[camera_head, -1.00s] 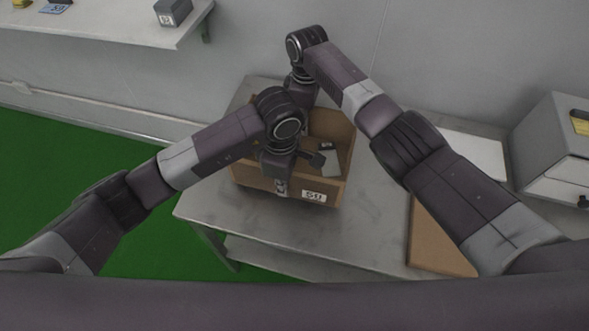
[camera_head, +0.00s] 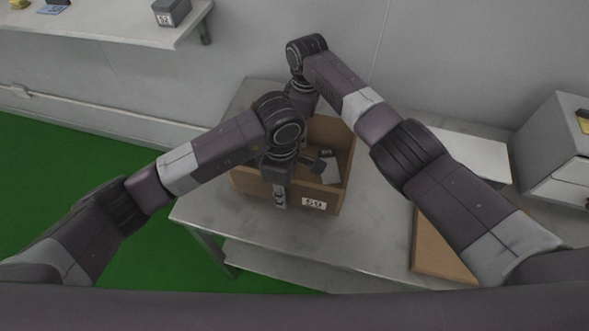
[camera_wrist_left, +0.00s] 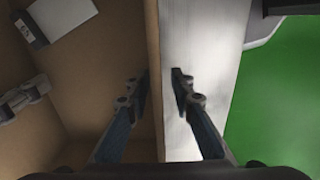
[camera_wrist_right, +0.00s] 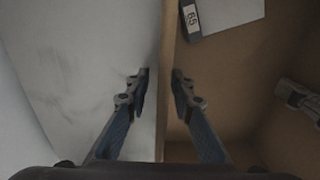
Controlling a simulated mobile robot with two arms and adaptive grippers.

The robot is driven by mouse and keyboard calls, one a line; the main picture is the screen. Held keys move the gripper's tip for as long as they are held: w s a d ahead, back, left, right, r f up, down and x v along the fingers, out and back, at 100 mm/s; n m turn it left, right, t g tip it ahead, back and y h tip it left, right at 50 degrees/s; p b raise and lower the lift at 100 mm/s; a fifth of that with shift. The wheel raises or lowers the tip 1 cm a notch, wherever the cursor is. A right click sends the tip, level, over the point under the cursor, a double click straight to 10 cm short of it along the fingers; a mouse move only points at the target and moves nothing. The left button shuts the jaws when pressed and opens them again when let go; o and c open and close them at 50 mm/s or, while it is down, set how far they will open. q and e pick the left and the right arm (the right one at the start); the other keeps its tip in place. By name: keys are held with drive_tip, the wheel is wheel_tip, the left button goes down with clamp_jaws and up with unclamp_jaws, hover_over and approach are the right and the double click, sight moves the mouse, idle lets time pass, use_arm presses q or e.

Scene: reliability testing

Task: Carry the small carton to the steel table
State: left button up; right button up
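The small carton (camera_head: 327,201) is a brown open-topped box with a white number label, standing on a grey metal-looking table (camera_head: 215,206). A light grey item with a dark labelled end lies inside it and shows in the left wrist view (camera_wrist_left: 58,14). My left gripper (camera_wrist_left: 162,85) is open, its fingers on either side of the carton's near wall (camera_wrist_left: 155,45). My right gripper (camera_wrist_right: 160,82) is open, its fingers on either side of the opposite wall (camera_wrist_right: 168,45). A gap shows beside each wall. In the head view the right gripper's fingers are hidden.
A brown flat panel (camera_head: 440,246) and a white sheet (camera_head: 470,157) are on the table's right side. A grey cabinet (camera_head: 557,135) stands at far right. A wall shelf (camera_head: 115,28) holds a dark box (camera_head: 172,12). Green floor (camera_head: 70,165) is free at left.

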use_arm(q)
wheel_tip(320, 180, up, 11)
drive_tip(key=shift+r, duration=0.2)
use_arm(e)
drive_tip(key=shift+r, duration=0.3)
wheel_tip(320, 180, up, 12)
drive_tip(key=shift+f, duration=0.25)
use_arm(q)
drive_tip(key=shift+r, duration=0.1)
use_arm(e)
drive_tip(key=shift+r, duration=0.1)
